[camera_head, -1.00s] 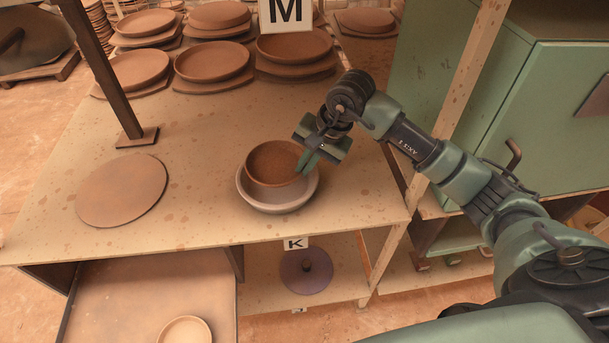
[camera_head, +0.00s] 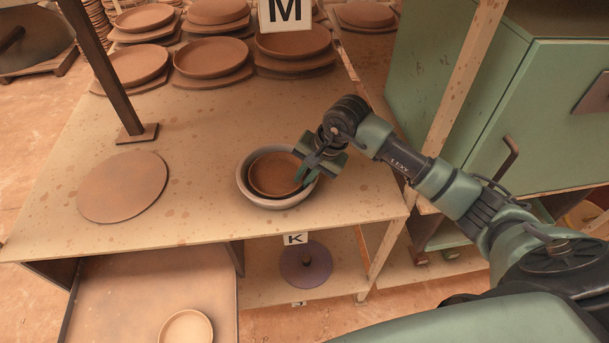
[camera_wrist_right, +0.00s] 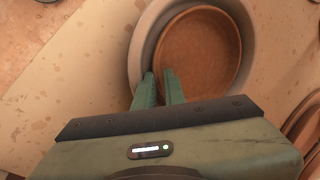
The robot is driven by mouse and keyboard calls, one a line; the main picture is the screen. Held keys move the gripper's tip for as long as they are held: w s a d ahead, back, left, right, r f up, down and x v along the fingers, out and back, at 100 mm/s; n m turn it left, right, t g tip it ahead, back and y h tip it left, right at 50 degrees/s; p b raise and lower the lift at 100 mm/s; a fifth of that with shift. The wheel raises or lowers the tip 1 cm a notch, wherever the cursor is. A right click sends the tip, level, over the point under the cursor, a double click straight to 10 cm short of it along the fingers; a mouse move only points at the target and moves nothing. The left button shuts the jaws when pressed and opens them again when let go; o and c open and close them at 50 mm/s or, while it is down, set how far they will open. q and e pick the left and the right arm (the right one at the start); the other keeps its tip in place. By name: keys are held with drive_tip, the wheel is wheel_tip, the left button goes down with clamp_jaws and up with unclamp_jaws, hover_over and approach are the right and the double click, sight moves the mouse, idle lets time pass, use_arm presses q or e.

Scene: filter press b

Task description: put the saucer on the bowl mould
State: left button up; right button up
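The saucer (camera_head: 273,174) is a round brown dish with a low rim. It sits within the wider, pale grey ring of the bowl mould (camera_head: 262,202) on the table. My right gripper (camera_head: 306,176) is at the saucer's right edge. In the right wrist view my right gripper (camera_wrist_right: 160,77) has one finger inside and one outside the rim of the saucer (camera_wrist_right: 205,55), closed on it. The pale rim of the mould (camera_wrist_right: 140,45) shows around the saucer there. The mould's inside is mostly hidden. My left gripper is out of view.
A flat brown disc (camera_head: 122,187) lies to the left on the table (camera_head: 200,220). Several stacked dishes (camera_head: 213,58) and a sign M (camera_head: 285,12) stand behind. A dark post (camera_head: 105,75) rises at left, a wooden post (camera_head: 470,80) at right beside a green cabinet (camera_head: 560,100).

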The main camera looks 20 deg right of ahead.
drive_tip(key=shift+r, duration=0.1)
drive_tip(key=shift+d+r, duration=0.15)
drive_tip(key=shift+r, duration=0.1)
drive_tip(key=b+v, duration=0.2)
drive_tip(key=v, duration=0.9)
drive_tip(key=shift+s+r, duration=0.2)
drive_tip(key=shift+r, duration=0.05)
